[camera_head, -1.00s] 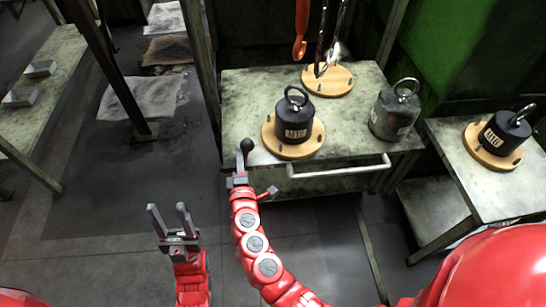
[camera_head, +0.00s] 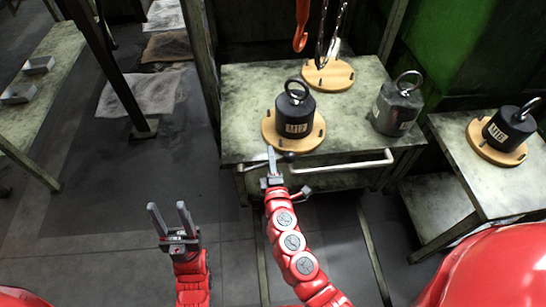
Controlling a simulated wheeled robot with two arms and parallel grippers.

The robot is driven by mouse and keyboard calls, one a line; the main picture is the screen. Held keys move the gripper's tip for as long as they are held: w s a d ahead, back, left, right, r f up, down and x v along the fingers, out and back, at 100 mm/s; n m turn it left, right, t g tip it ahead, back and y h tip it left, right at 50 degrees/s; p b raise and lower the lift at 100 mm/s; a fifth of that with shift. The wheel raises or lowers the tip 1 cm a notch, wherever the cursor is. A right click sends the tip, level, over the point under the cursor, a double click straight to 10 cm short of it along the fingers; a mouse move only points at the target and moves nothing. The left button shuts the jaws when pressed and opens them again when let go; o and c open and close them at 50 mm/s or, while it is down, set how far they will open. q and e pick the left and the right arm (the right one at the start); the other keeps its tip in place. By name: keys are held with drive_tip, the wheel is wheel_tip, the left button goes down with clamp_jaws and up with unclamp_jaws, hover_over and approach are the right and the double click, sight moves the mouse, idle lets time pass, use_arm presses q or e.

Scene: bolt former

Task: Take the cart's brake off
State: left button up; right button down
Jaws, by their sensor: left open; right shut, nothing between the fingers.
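The cart (camera_head: 240,85) stands in front of me, with a pale push handle (camera_head: 345,166) along its front edge. The brake lever's black knob (camera_head: 289,157) is at the front edge, left of the handle and just below the front wooden disc. My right gripper (camera_head: 271,158) is shut and empty at the cart's front edge. Its fingers are just left of the knob; I cannot tell whether they touch it. The lever's shaft is hardly visible. My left gripper (camera_head: 171,216) is open and empty, over the floor left of the cart.
On the cart are a black weight (camera_head: 296,115) on a wooden disc, a grey weight (camera_head: 397,105) and an empty-looking disc (camera_head: 328,75) under hanging hooks (camera_head: 301,38). A side table (camera_head: 470,185) at right holds another black weight (camera_head: 510,128).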

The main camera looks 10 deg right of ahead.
drive_tip(key=s+b, duration=0.2)
drive_tip(key=s, duration=0.7)
drive_tip(key=shift+s+b, duration=0.4)
idle(0.5)
